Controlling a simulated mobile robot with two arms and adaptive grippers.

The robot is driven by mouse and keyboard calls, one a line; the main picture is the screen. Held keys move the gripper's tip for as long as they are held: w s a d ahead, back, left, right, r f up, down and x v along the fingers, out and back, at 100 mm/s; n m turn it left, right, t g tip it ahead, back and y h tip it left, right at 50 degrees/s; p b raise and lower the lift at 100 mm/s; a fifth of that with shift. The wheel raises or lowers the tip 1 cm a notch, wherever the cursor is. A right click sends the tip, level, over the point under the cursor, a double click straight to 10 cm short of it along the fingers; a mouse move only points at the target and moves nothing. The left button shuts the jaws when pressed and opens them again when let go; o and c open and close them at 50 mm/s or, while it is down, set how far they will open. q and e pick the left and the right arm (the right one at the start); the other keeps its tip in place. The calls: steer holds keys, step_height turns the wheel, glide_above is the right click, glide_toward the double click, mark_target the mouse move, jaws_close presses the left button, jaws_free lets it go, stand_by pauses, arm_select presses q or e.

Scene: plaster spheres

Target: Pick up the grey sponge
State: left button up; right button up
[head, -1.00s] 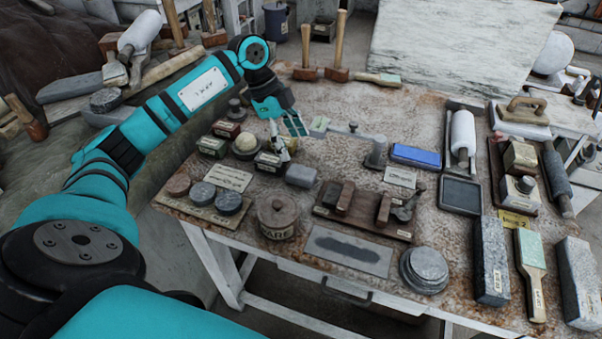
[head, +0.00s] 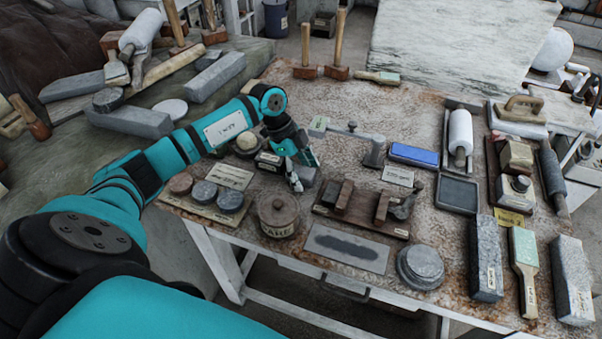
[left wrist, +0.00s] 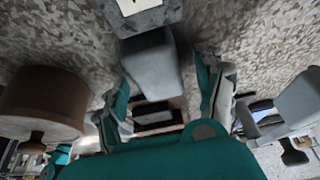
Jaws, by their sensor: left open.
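The grey sponge (head: 306,177) is a small rounded grey block on the worktable, left of the middle in the head view. My left gripper's fingers partly hide it there. In the left wrist view the sponge (left wrist: 152,62) shows large, just beyond the gap between the fingertips. My left gripper (head: 302,173) is open and empty, low over the table at the sponge. Its two teal and grey fingers also show in the left wrist view (left wrist: 165,92), spread to either side. Whether they touch the sponge cannot be told. My right gripper is not in view.
A brown lidded pot (head: 278,215) stands in front of the sponge. A wooden rack (head: 360,206) lies to its right and a labelled dark box (head: 268,161) close to its left. A blue block (head: 413,155) lies farther right. Bare table shows behind, near the mallets (head: 337,71).

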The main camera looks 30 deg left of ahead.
mark_target(303, 171)
arm_select(q)
steer(key=c, duration=0.9)
steer(key=shift+r, duration=0.15)
step_height(303, 171, up, 10)
steer(key=shift+f+b, duration=0.1)
steer(key=shift+b, duration=0.6)
steer(key=shift+o, duration=0.5)
steer(key=c, duration=0.3)
